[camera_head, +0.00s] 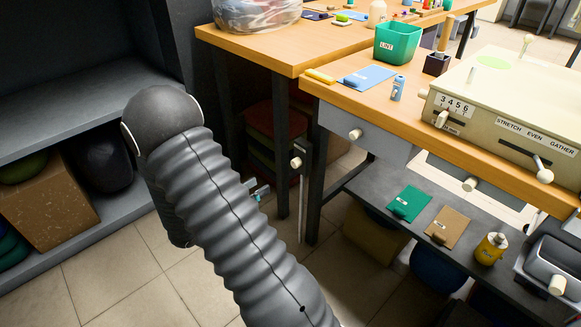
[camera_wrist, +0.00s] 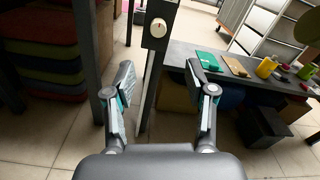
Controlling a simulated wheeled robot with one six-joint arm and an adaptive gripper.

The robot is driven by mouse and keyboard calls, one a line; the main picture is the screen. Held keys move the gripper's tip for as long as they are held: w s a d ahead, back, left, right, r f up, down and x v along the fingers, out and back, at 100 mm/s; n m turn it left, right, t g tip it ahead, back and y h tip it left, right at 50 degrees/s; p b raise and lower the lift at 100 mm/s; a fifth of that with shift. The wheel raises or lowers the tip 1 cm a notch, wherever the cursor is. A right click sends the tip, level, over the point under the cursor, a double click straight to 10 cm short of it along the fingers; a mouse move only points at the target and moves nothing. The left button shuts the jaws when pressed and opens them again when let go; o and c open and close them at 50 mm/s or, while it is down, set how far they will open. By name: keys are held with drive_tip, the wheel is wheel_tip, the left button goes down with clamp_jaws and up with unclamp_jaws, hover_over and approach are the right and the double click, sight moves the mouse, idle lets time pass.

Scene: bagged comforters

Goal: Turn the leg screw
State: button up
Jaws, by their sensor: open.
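The leg screw (camera_head: 296,162) looks like a round pale knob on a dark plate at the table's leg, below the gap between two wooden tabletops. In the wrist view the knob (camera_wrist: 158,27) shows at the top centre, beyond and above my fingertips, with a small mark on its face. My gripper (camera_wrist: 160,80) is open and empty, its two fingers apart on either side of the leg as seen in that view. It is not touching the knob. In the head view only a little of my gripper (camera_head: 260,191) shows past my arm, left of and below the knob.
A drawer (camera_head: 375,140) with a pale knob is right of the leg screw. A low grey shelf (camera_head: 380,193) holds green and brown cards and a yellow bottle (camera_head: 490,248). Dark table legs and stacked cushions (camera_wrist: 45,60) stand at left. Tiled floor is open below.

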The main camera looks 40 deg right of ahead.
sight(293, 164)
drive_tip(key=d, duration=0.9)
drive_tip(key=w+d, duration=0.1)
drive_tip(key=d, duration=0.3)
drive_tip(key=shift+w+d+f+p, duration=0.1)
drive_tip(key=shift+d+p, duration=0.2)
drive_tip(key=shift+d, duration=0.05)
clamp_jaws()
